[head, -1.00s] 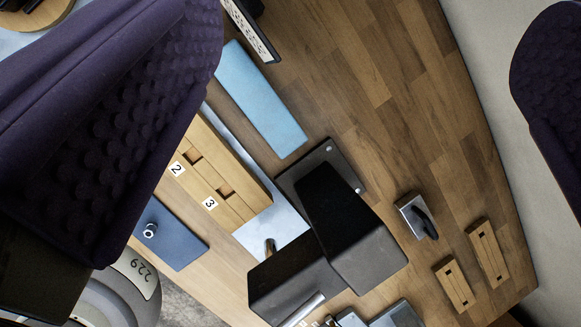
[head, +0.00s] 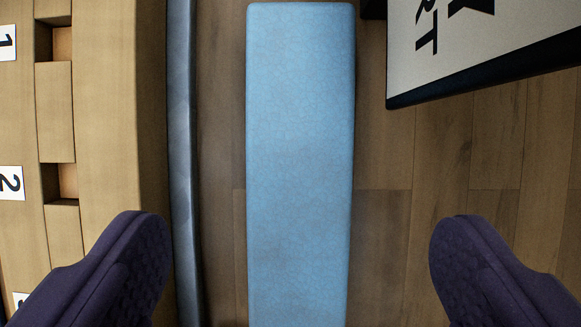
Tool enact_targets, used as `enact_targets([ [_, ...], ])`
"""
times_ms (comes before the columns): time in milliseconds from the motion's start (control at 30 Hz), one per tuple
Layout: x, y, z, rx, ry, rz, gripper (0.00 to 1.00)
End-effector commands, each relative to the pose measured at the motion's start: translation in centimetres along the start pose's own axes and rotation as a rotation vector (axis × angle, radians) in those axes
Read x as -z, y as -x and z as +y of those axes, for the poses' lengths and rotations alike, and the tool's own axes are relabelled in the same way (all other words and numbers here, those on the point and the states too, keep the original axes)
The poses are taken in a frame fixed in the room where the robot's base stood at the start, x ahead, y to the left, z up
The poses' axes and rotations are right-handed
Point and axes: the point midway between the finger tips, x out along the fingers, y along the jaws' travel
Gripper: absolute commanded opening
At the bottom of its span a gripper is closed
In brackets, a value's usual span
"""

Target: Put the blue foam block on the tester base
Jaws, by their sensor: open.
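The long light-blue foam block (head: 299,160) lies flat on the wooden table in the middle of the head view, its length running up and down the picture. Its near end runs out of the frame at the bottom. My gripper (head: 298,245) is open, with one dark purple finger on each side of the block and clear gaps between. The fingers do not touch the block, and nothing is held. I cannot make out a tester base for certain in the view now.
A wooden slotted block (head: 105,100) with number labels stands at the left, with a grey-blue metal strip (head: 183,150) along its edge. A dark-framed sign (head: 460,50) with black letters stands at the upper right. Bare wooden table (head: 395,200) shows on both sides of the foam block.

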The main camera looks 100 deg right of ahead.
Motion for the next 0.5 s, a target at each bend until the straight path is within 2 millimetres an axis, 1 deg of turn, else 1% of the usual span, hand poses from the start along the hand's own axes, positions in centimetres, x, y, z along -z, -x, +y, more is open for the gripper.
enact_targets([
  [33, -0.5, -1.1, 0.0, 0.001, 0.0, 0.0, 0.94],
  [100, -0.8, -1.9, 0.0, 0.0, 0.0, 0.0, 0.94],
  [267, -1.0, -2.7, 0.1, -0.002, 0.0, -0.001, 0.94],
  [367, -1.0, -3.7, 0.0, -0.001, 0.0, -0.001, 0.94],
  [467, -1.1, -5.5, 0.0, 0.001, 0.0, -0.001, 0.94],
  [500, -1.1, -6.4, 0.0, 0.001, 0.001, 0.0, 0.94],
])
